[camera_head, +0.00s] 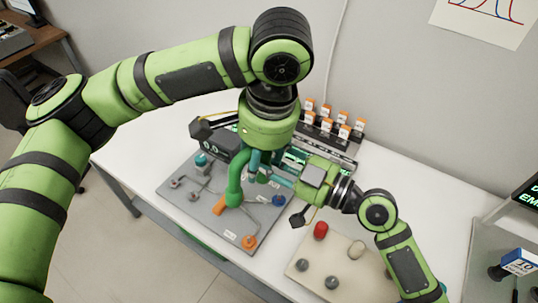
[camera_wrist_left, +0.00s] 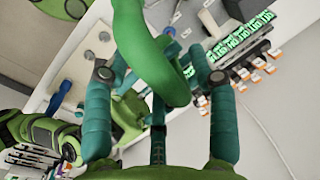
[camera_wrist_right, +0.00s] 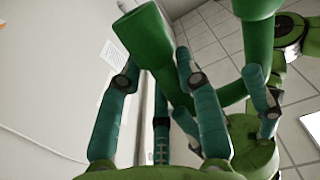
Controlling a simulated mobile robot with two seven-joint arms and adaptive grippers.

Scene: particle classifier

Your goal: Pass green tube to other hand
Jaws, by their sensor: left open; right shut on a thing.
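The green tube (camera_head: 236,180) is a thick, bent piece held above the grey board in the head view. My right gripper (camera_wrist_right: 158,65) is shut on it; the tube (camera_wrist_right: 150,45) runs between its teal fingers in the right wrist view. My left gripper (camera_wrist_left: 165,62) comes down from above. It is open, with its fingers on either side of the tube (camera_wrist_left: 150,40) in the left wrist view. Both grippers are close together in the head view, and their fingers are partly hidden there. I cannot tell whether the left fingers touch the tube.
A grey board (camera_head: 190,212) with several small fittings lies below. A beige board (camera_head: 308,272) with coloured knobs is at the front right. A rack of orange-capped vials (camera_head: 330,128) stands behind the grippers. The white table (camera_head: 140,130) is clear at the left.

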